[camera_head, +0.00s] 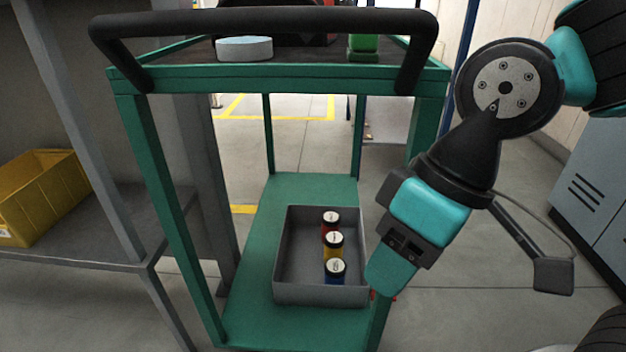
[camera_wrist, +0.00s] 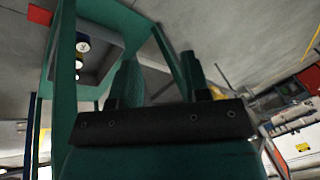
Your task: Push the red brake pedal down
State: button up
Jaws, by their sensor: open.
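The red brake pedal shows in the head view only as small red bits (camera_head: 394,298) at the foot of the green cart's (camera_head: 275,85) near right leg, mostly hidden behind my gripper (camera_head: 388,280). In the wrist view a flat red piece (camera_wrist: 40,14), which looks like the pedal, is at the top left beside the cart frame. My gripper points down beside the cart's right leg. In the wrist view its two green fingers (camera_wrist: 160,78) stand apart with nothing between them. I cannot tell whether the gripper touches the pedal.
A grey bin (camera_head: 318,294) with red, yellow and blue capped jars stands on the cart's lower shelf. The cart's black handle (camera_head: 265,20) is above. A grey rack with a yellow bin (camera_head: 40,200) is left, a grey cabinet (camera_head: 590,180) right. Floor right of the cart is clear.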

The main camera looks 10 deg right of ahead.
jog(key=c, duration=0.3)
notch_tip(320, 180, up, 8)
jog(key=p, duration=0.7)
jog(key=shift+f+p, duration=0.15)
jog(key=shift+p, duration=0.2)
grip_shut()
jog(key=shift+f, duration=0.25)
jog(key=shift+d, duration=0.1)
